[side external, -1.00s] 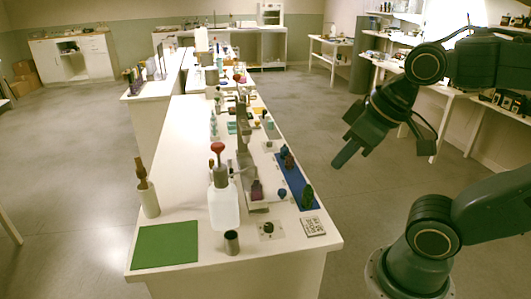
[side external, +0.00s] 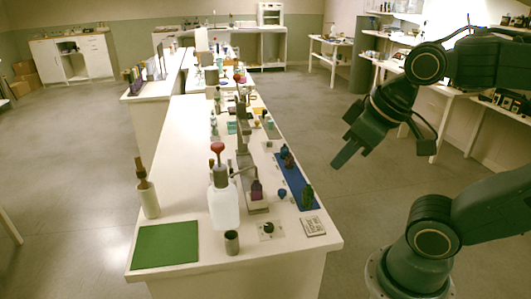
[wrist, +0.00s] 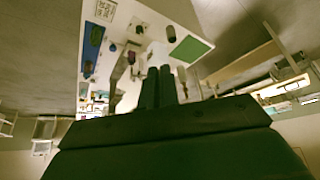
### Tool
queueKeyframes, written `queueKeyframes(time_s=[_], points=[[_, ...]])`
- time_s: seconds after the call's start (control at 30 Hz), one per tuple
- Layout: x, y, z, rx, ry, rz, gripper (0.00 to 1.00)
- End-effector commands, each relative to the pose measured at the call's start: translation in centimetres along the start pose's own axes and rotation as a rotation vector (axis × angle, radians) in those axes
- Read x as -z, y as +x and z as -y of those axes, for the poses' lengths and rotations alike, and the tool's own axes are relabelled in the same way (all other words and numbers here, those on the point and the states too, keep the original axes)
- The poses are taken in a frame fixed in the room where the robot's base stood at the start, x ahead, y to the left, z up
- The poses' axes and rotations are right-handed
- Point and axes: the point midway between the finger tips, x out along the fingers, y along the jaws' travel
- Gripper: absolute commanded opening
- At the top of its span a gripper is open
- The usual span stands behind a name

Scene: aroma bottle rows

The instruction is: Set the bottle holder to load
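A small holder (side external: 257,206) at the foot of a grey upright stand (side external: 243,150) carries a dark purple bottle (side external: 257,188). A small plate with a round black knob (side external: 268,228) sits in front of it on the white bench. The knob's marks are too small to read. My gripper (side external: 346,156) hangs in the air right of the bench, well apart from the holder and the knob. In the wrist view its two dark fingers (wrist: 159,86) stand close together with nothing seen between them; the gripper looks shut.
The bench (side external: 185,205) also bears a blue tray (side external: 296,184) with dark bottles, a white bottle with a red top (side external: 224,208), a metal cup (side external: 232,243), a green mat (side external: 165,245) and a labelled tile (side external: 313,226). Open floor lies between bench and arm.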

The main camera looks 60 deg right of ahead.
Motion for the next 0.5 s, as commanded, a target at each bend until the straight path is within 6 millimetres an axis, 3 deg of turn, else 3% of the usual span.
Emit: queueKeyframes(time_s=[0.03,0.23,0.5], points=[[0.0,0.0,0.0,0.000,0.000,0.000,0.14],[0.7,0.1,-0.2,-0.005,-0.001,0.011,0.51],[3.8,1.2,-1.4,-0.026,-0.003,0.066,0.51]])
